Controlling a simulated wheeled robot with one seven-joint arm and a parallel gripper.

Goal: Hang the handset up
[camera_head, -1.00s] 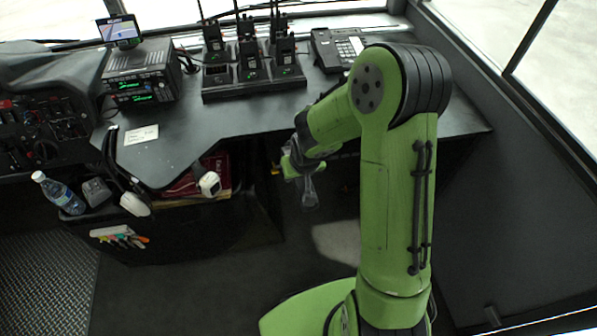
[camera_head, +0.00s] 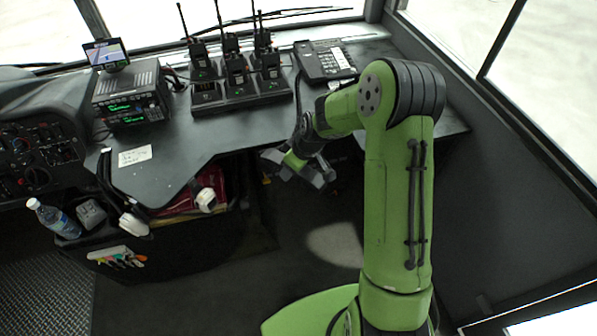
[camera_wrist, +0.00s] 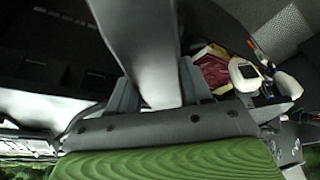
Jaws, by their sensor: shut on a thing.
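The desk phone (camera_head: 323,62), dark with a keypad, sits at the back right of the black desk, beside the radio rack. My gripper (camera_head: 303,165) is in front of and below the desk's front edge, apart from the phone. In the wrist view, my gripper (camera_wrist: 158,92) is shut on a long dark grey handset (camera_wrist: 147,40), which runs up and away between the two fingers. In the head view the handset is hard to tell from the grey fingers. A thin dark cord seems to hang at the phone's left side.
A rack (camera_head: 240,98) of several handheld radios stands left of the phone. Left of it are a radio unit (camera_head: 131,97) and a small screen (camera_head: 106,54). White handsets (camera_head: 205,200) hang under the desk edge. A bottle (camera_head: 54,218) stands lower left.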

